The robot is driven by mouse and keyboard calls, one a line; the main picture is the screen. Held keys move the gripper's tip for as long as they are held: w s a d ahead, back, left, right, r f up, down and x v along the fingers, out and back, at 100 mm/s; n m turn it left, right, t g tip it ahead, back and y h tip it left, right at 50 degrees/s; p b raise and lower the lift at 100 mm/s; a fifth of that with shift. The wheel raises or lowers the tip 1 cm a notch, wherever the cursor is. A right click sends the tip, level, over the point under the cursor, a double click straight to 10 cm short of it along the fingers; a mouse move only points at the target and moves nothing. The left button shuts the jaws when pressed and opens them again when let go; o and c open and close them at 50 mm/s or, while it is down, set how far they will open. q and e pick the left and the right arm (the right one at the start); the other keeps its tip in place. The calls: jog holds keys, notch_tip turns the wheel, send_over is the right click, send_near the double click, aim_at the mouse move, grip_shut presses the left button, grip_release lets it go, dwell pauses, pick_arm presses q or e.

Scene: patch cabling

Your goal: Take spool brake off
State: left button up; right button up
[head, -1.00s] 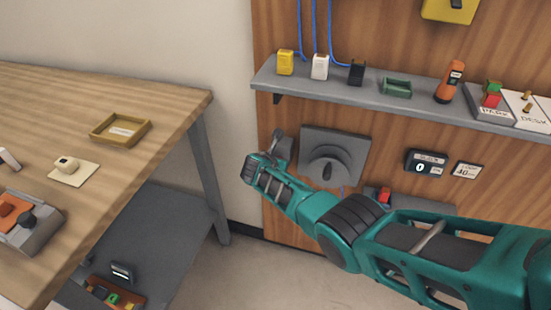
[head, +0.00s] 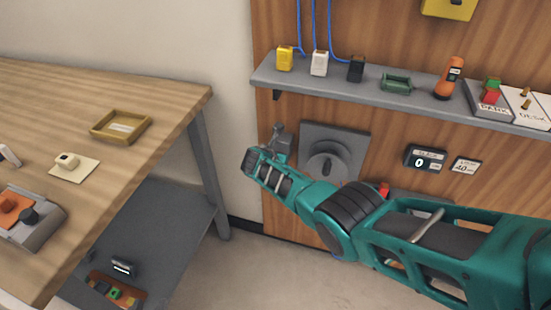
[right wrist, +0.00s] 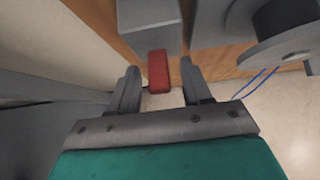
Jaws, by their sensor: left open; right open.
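A grey plate with a round grey spool (head: 328,166) is mounted on the wooden panel. The only arm I see in the head view comes in from the right, and its gripper (head: 276,146) is just left of the spool. I take it for my right one. In the right wrist view my right gripper (right wrist: 158,88) is open and empty. A red block (right wrist: 158,70), which looks like the brake lever, hangs under a grey housing (right wrist: 149,25). It lies in line with the gap between the fingers; contact is unclear. The spool (right wrist: 284,38) is to the right. My left gripper is not seen.
A grey shelf (head: 430,108) with several connectors and an orange tool (head: 449,78) runs above the spool. A wooden table (head: 165,90) with a tray (head: 121,127) stands at left. A small display (head: 426,159) is right of the spool.

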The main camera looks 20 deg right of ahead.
jog(key=shift+s+a+r+p, duration=0.2)
jog(key=shift+r+p, duration=0.25)
jog(key=shift+p, duration=0.15)
jog(key=p+v, duration=0.5)
jog(key=v, duration=0.7)
jog(key=shift+s+f, duration=0.1)
jog(key=shift+f, duration=0.05)
